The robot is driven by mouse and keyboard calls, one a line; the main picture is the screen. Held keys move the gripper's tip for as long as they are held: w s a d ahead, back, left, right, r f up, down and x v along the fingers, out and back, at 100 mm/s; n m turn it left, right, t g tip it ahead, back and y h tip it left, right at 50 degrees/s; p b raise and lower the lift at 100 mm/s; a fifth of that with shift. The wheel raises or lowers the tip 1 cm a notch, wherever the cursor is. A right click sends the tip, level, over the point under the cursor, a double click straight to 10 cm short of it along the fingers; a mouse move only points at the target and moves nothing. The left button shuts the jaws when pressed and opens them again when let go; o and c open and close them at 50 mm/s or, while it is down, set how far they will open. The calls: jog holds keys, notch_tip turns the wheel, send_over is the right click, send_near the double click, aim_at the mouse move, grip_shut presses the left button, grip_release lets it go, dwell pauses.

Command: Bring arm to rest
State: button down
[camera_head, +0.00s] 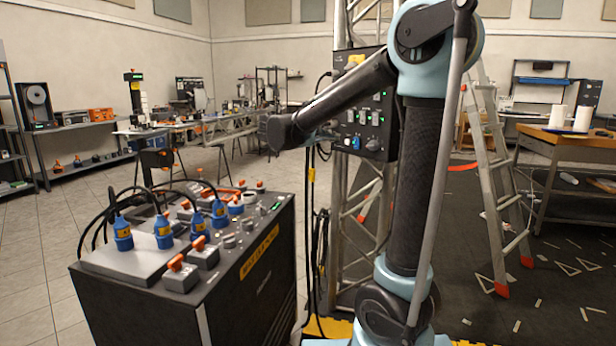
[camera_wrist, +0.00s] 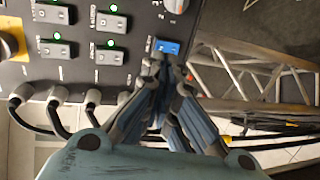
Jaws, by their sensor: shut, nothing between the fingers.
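My gripper (camera_wrist: 160,68) shows in the wrist view with its fingers closed together and nothing between them. Its tips are just below a small blue part (camera_wrist: 168,46) on a black switch panel (camera_wrist: 135,65); I cannot tell whether they touch it. In the head view my arm (camera_head: 345,98) is raised and bent, with its forearm sloping down to the left and its wrist end (camera_head: 280,132) left of the panel (camera_head: 376,118). The gripper fingers are too small to make out there.
A black console (camera_head: 185,300) with blue plugs, cables and orange-handled switches stands at the front left. A metal truss (camera_head: 352,200) rises behind my arm. A stepladder (camera_head: 490,165) and a wooden table (camera_head: 565,145) stand right. Grey floor (camera_head: 30,270) is open at left.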

jog(key=s+d+f+m+g+y, duration=0.3)
jog(key=s+d+f+g+y, duration=0.2)
jog(key=s+d+f, duration=1.05)
jog(key=s+a+f+m+g+y, duration=0.1)
jog(key=s+a+f+m+y, duration=0.1)
jog(key=s+f+y, duration=0.2)
jog(key=s+a+f+m+g+y, duration=0.1)
jog(key=s+a+f+m+y, duration=0.1)
jog(key=s+f, duration=0.9)
jog(key=s+a+y, duration=0.1)
jog(key=s, duration=0.4)
jog(key=shift+a+f+y, duration=0.2)
jog(key=shift+f+y, duration=0.05)
jog(key=shift+y, duration=0.15)
jog(key=shift+w+f, duration=0.2)
jog(key=shift+w, duration=0.3)
